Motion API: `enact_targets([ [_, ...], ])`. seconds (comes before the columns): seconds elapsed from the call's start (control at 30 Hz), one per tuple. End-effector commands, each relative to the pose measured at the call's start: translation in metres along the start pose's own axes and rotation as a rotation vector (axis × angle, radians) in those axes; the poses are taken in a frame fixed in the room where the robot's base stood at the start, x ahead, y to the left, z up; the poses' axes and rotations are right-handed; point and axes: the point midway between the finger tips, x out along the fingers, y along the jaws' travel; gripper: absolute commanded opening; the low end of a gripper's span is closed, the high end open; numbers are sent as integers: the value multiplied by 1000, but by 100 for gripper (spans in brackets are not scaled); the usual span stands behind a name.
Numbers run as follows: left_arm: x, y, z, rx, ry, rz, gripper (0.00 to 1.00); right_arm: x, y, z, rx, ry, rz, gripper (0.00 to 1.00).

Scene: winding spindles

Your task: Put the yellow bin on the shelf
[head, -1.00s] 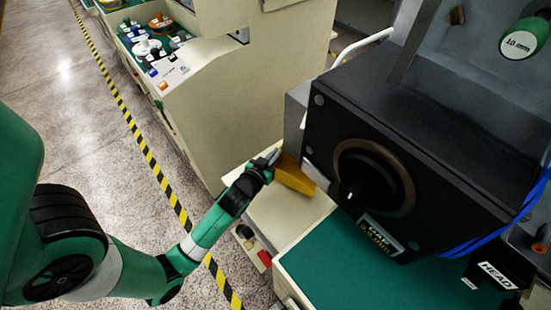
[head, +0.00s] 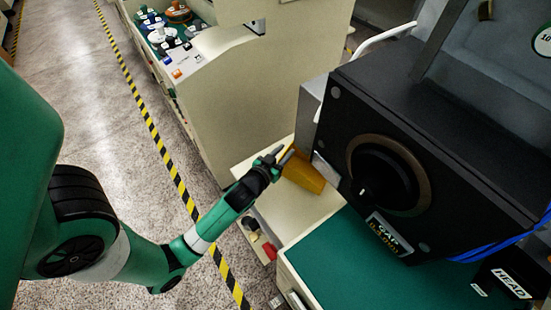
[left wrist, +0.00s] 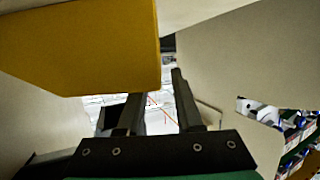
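The yellow bin (head: 304,174) is on or just above a cream surface (head: 300,212), left of the black machine, in the head view. I cannot tell whether it touches the surface. My left gripper (head: 276,156) is at the bin's left end. In the left wrist view, the bin (left wrist: 85,45) fills the upper left. The gripper's two fingers (left wrist: 156,90) are apart with a clear gap, and nothing shows between them. The left finger is close to the bin's lower edge; contact cannot be told. My right gripper is not in view.
The black machine (head: 430,125) with a round dial stands close to the bin's right. A green-topped bench (head: 355,275) is in front. A cream cabinet (head: 265,90) rises behind. The floor beside the yellow-black stripe (head: 165,160) is clear.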

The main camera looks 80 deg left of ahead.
Motion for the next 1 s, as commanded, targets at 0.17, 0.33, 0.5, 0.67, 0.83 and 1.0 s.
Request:
enact_targets([
  [0.17, -43, 0, -2, 3, -4, 3, 34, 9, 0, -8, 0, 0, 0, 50],
  [0.33, -82, 1, 0, 3, -3, 4, 34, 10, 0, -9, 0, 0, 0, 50],
  [0.5, -105, 1, 1, 2, -2, 3, 34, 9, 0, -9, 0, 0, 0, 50],
  [0.67, -109, 0, -1, 0, 1, 1, 34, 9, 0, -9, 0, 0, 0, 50],
  [0.83, -109, 0, 0, 0, 0, 0, 34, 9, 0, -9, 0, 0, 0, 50],
  [1.0, -109, 0, 0, 0, 0, 0, 34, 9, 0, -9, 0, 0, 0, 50],
])
